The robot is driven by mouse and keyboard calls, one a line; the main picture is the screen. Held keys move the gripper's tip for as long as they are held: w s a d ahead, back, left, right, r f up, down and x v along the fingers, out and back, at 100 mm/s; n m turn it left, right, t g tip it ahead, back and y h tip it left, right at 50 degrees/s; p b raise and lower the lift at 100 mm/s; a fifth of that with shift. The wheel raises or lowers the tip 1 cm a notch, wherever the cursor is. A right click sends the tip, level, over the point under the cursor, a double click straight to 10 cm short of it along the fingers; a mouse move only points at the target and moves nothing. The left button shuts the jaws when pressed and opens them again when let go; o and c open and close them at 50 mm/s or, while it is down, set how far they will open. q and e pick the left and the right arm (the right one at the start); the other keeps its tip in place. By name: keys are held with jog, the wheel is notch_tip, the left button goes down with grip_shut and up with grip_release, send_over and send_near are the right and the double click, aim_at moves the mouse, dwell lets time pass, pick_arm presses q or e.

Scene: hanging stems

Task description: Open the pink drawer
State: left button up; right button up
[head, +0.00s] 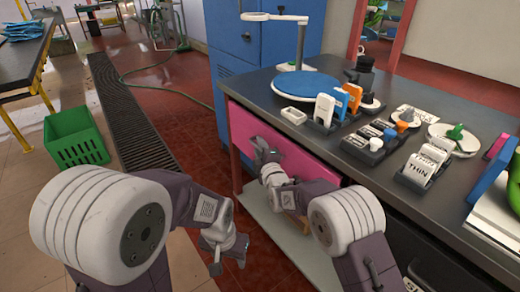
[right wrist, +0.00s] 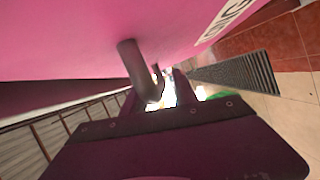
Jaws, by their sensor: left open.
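The pink drawer (head: 300,157) is under the dark tabletop, and its front looks flush with the table, with no gap visible. In the right wrist view its pink front (right wrist: 80,40) fills the top, with a white label at the upper right. A dark grey handle (right wrist: 128,58) stands out from it. My right gripper (head: 262,153) is at the drawer front; in the wrist view its fingers (right wrist: 165,92) are right at the handle. Whether they are shut on it is unclear. My left gripper (head: 229,262) is open and empty, low in front of the table, apart from the drawer.
A blue cabinet (head: 235,60) stands behind. A green crate (head: 75,137) and a floor grate lie left. The floor before the drawer is open.

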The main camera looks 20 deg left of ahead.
grip_shut()
dwell(1.3)
